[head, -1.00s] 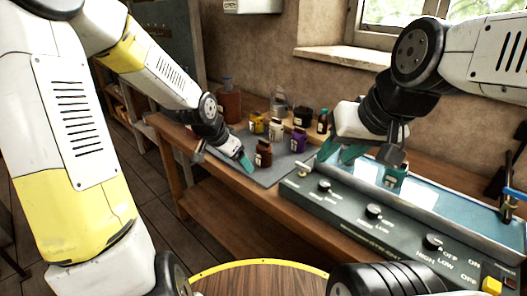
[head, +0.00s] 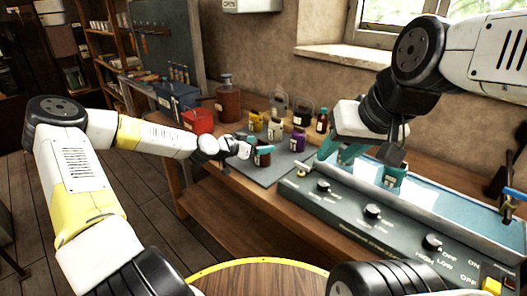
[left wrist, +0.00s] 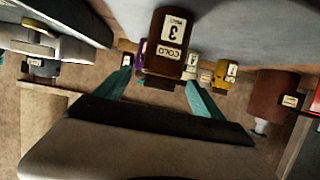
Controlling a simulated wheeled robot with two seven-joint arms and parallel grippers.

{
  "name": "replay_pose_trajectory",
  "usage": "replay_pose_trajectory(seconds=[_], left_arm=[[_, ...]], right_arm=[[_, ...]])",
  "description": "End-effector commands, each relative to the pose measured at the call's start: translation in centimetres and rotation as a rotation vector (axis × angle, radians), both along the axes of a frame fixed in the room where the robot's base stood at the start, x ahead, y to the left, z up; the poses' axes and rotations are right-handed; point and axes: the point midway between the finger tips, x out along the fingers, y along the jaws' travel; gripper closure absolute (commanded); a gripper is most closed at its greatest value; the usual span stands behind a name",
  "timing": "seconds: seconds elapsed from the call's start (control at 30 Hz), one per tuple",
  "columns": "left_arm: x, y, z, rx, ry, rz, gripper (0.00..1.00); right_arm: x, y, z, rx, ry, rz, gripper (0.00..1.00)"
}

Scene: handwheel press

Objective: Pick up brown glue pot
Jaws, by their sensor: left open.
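The brown glue pot (head: 263,159) stands upright on the grey mat at the near side of the group of pots. In the left wrist view, which is upside down, the brown pot (left wrist: 168,50) has a white label reading "COLD 3". My left gripper (head: 255,144) is open at the pot, with teal fingers near its upper part. In the left wrist view the pot appears between the spread fingers of this gripper (left wrist: 160,95); I cannot tell whether they touch it. My right gripper (head: 362,168) is open above the long blue-topped bench unit.
Yellow (head: 256,121), white-grey (head: 275,129) and purple (head: 298,141) pots stand behind the brown one. A large brown jar (head: 228,101) and a red box (head: 198,122) are to the left. The control panel (head: 345,213) lies to the right. The grey mat's (head: 275,177) front is clear.

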Motion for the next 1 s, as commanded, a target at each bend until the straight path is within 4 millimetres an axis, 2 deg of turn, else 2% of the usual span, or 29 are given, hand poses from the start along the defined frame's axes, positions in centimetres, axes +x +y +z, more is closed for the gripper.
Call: replay_pose_trajectory(seconds=[0.33,0.67,1.0], left_arm=[[3.4,-3.2,-1.4,0.0,0.003,-0.002,0.21],[3.9,-3.6,-1.7,0.002,0.002,-0.001,0.21],[3.9,-3.6,-1.6,0.001,0.002,-0.001,0.86]], right_arm=[[0.0,0.0,0.0,0.0,0.0,0.0,0.64],[0.0,0.0,0.0,0.0,0.0,0.0,0.64],[0.0,0.0,0.0,0.0,0.0,0.0,0.64]])
